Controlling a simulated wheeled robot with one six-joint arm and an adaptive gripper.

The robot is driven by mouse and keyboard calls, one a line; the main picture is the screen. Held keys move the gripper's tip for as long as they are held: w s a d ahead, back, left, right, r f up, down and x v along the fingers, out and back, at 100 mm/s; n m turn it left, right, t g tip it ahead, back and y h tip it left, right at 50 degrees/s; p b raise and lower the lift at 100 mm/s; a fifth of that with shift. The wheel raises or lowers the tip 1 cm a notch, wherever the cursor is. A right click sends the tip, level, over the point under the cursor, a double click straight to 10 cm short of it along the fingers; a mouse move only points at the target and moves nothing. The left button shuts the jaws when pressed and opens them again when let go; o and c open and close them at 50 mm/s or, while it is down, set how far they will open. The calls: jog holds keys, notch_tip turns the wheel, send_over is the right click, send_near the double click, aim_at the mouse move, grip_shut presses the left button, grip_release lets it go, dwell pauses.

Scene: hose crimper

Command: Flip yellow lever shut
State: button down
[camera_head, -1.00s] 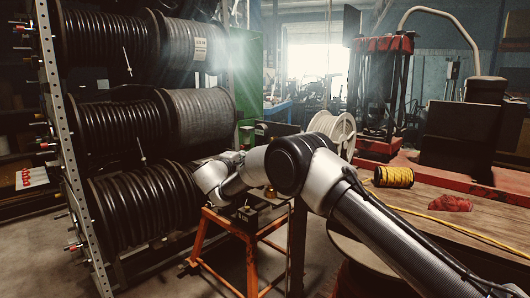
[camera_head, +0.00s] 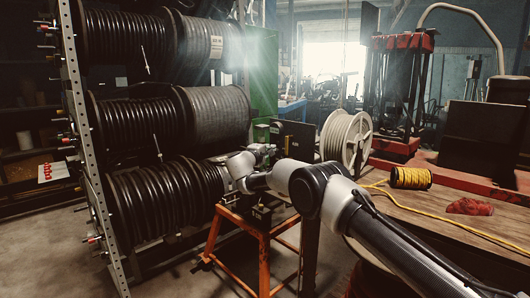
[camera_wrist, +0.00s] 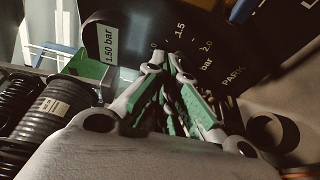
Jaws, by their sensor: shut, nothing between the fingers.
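In the wrist view my gripper (camera_wrist: 167,60) is shut and empty, with its green-padded fingers drawn together at the tips. The tips are in front of a dark panel (camera_wrist: 215,55) printed with "1.5", "2.0", "bar" and "PARK". In the head view the end of my arm is small, above the orange stand (camera_head: 262,232), and the finger state cannot be read there. A small blue piece (camera_wrist: 243,10) shows at the top of the panel in the wrist view.
A hose-reel rack (camera_head: 155,120) stands left in the head view. A white reel (camera_head: 346,138) and a wooden bench (camera_head: 440,212) with a yellow spool (camera_head: 410,178) are right. Floor is clear at lower left.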

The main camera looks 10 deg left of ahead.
aim_at(286, 153)
jog(key=shift+s+d, duration=0.25)
jog(key=shift+d, duration=0.35)
jog(key=shift+s+d, duration=0.25)
jog(key=shift+d, duration=0.4)
jog(key=shift+s+d, duration=0.25)
jog(key=shift+d, duration=0.35)
jog(key=shift+s+d+f+n, duration=0.2)
jog(key=shift+n, duration=0.5)
jog(key=d+n+g, duration=0.1)
jog(key=s+n, duration=0.1)
jog(key=n, duration=0.1)
jog(key=s+d+n+g, duration=0.1)
jog(key=n, duration=0.1)
jog(key=shift+d+f+g, duration=0.15)
jog(key=shift+d+g, duration=0.15)
jog(key=d+n, duration=0.1)
jog(key=n, duration=0.1)
jog(key=s+n+g+h, duration=0.1)
jog(key=shift+s+d+r+n+g, duration=0.15)
jog(key=shift+d+r+n+g, duration=0.15)
jog(key=shift+d+r+n, duration=0.1)
jog(key=shift+s+d+r+n+g+h, duration=0.2)
jog(key=shift+d+r+n+g+h, duration=0.1)
jog(key=shift+n, duration=0.25)
jog(key=shift+s+d+r+n+g+h, duration=0.2)
jog(key=shift+n+h, duration=0.1)
jog(key=shift+n, duration=0.25)
jog(key=shift+r, duration=0.1)
